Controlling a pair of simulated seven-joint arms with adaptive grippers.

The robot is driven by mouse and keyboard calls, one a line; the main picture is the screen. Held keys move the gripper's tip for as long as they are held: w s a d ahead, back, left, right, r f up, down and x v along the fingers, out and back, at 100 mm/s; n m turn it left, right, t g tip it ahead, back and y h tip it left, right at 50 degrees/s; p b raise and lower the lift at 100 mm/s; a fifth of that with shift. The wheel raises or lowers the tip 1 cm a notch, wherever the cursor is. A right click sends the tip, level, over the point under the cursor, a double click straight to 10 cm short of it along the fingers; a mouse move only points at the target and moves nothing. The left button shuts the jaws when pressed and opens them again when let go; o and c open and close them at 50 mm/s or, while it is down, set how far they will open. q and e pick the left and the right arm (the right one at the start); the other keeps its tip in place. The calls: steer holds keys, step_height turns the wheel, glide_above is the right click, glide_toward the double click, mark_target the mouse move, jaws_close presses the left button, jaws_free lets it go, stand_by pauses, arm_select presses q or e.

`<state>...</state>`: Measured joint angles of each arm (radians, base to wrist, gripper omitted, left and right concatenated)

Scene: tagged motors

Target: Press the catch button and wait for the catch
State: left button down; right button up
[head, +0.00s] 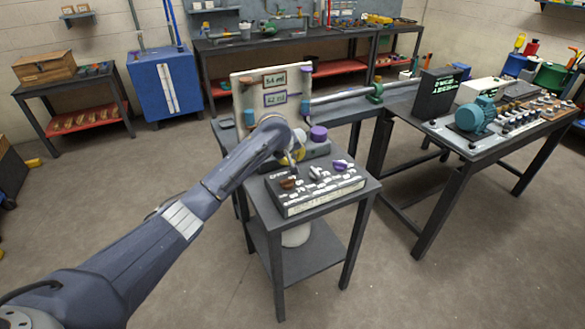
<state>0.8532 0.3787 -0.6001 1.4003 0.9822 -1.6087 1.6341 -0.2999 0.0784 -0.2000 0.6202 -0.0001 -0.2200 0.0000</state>
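A dark control box (322,195) with small white labels sits on the small grey table. On its top are a brown button (287,183), a white-grey knob or switch (318,173) and a purple knob (341,166). The labels are too small to read, so I cannot tell which control is the catch button. My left gripper (292,162) points down just above the back left of the box, near the brown button. Its fingers are small and partly hidden by my wrist, and whether it touches anything is unclear. My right gripper is out of view.
Behind the box stands a pale panel (243,92) with two framed readings and purple and orange caps. A horizontal rod (340,96) runs from it to a bench at right, with a black display box (436,94) and a teal motor (474,115). The floor around is clear.

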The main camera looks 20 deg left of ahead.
arm_select(q)
steer(key=shift+f, duration=0.2)
stand_by(0.5)
steer(key=shift+f, duration=0.25)
steer(key=shift+f, duration=0.35)
stand_by(0.7)
steer(key=shift+r, duration=0.8)
steer(key=shift+r, duration=3)
